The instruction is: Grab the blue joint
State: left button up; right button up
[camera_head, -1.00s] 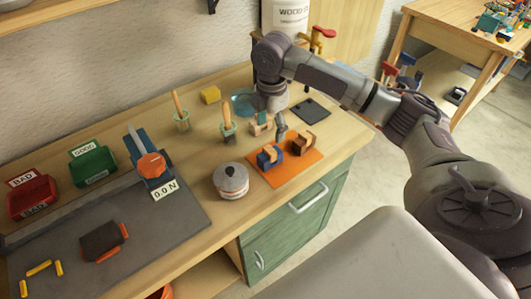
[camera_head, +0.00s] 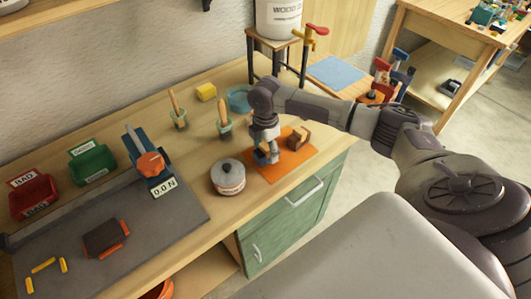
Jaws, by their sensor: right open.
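The blue joint (camera_head: 261,158) sits on the left part of the orange mat (camera_head: 279,171) on the workbench, partly hidden by my right gripper. A brown wooden joint (camera_head: 298,138) sits to its right on the same mat. My right gripper (camera_head: 269,154) points down at the blue joint, open, with its fingers at or just above it. I cannot tell whether they touch it. My left gripper is not in view.
A round lidded tin (camera_head: 228,177) stands close to the left of the mat. Glue pots with brushes (camera_head: 224,126) and a yellow block (camera_head: 206,91) are behind. A blue test device (camera_head: 149,160) and red and green bins (camera_head: 92,163) stand left.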

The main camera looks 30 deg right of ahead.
jog(key=c, duration=1.3)
